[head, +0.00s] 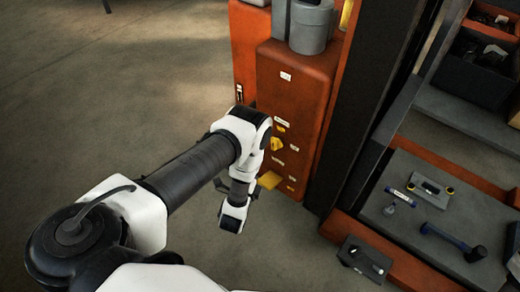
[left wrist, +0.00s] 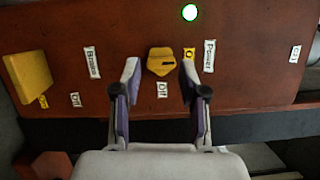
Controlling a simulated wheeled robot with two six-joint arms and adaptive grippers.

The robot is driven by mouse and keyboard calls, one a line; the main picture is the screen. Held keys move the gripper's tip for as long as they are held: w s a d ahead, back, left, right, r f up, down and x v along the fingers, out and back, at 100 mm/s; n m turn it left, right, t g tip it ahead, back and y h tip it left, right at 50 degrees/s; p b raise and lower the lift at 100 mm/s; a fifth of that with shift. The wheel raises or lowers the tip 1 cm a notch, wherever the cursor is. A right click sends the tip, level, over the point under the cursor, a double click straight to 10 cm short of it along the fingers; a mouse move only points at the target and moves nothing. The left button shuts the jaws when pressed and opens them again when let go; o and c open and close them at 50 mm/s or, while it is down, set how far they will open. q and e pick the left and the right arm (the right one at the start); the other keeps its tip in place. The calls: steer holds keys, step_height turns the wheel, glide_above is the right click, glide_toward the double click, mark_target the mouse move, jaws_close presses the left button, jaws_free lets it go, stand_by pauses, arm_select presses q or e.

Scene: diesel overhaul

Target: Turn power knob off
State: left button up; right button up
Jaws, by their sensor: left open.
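The power knob (left wrist: 161,61), a yellow faceted knob, is on the red-brown panel (left wrist: 250,60) in the left wrist view. A white "Power" label (left wrist: 208,55) is to its right and an "Off" label (left wrist: 162,90) is below it. A yellow knob also shows on the red-brown cabinet in the head view (head: 277,143). My left gripper (left wrist: 160,69) is open. Its two fingers show on either side of the knob, apart from it in the picture; I cannot tell how deep they reach. A green light (left wrist: 189,12) is lit above. My right gripper is out of view.
A yellow lever or block (left wrist: 27,76) stands out left of the "Brake" label (left wrist: 92,62). A dark post (head: 365,100) rises right of the cabinet. A grey tray (head: 445,235) holds a hammer (head: 455,242) and small parts. Open floor (head: 120,100) lies to the left.

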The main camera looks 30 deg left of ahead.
mark_target(273, 150)
arm_select(q)
steer(key=w+n+g+h+b, duration=0.1)
steer(key=n+h+b, duration=0.1)
steer(key=n+b, duration=0.2)
steer(key=w+n+g+h+b, duration=0.1)
steer(key=n+h+b, duration=0.1)
steer(key=n+b, duration=0.2)
steer(key=w+n+g+h+b, duration=0.1)
steer(key=n+h+b, duration=0.1)
steer(key=n+b, duration=0.2)
steer(key=shift+w+d+r+n+g, duration=0.1)
steer(key=shift+n+g, duration=0.1)
steer(key=shift+n, duration=0.55)
steer(key=shift+w+d+r+n+g, duration=0.1)
steer(key=shift+n+g, duration=0.1)
steer(key=shift+n, duration=0.55)
steer(key=shift+w+f, duration=0.1)
steer(key=shift+w, duration=0.45)
